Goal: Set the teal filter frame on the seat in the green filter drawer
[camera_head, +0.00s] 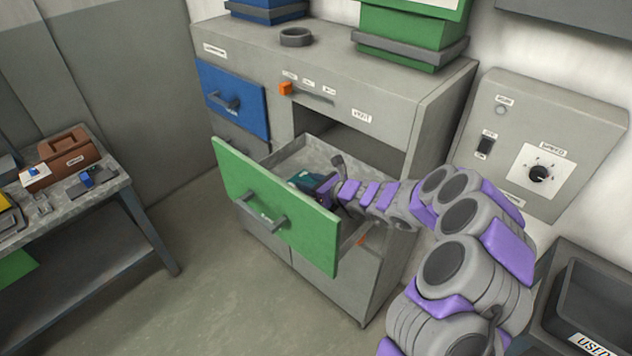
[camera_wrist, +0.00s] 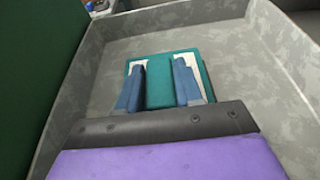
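The teal filter frame (camera_wrist: 160,88) is inside the open green filter drawer (camera_head: 275,212). It has a teal rim, pale openings and a raised teal middle bar. In the head view the frame (camera_head: 304,177) shows only partly behind the green front. My gripper (camera_wrist: 159,68) reaches down into the drawer, with one blue finger on each side of the middle bar, close against it. In the head view my gripper (camera_head: 318,184) is partly hidden by the drawer front. The seat is not visible. I cannot tell whether the frame touches the drawer floor.
The drawer's grey walls stand around my gripper. A closed blue drawer (camera_head: 232,98) is at the upper left of the cabinet (camera_head: 330,65). A side table (camera_head: 110,190) with a brown toolbox (camera_head: 65,158) is at left. A control box (camera_head: 545,140) is on the right wall.

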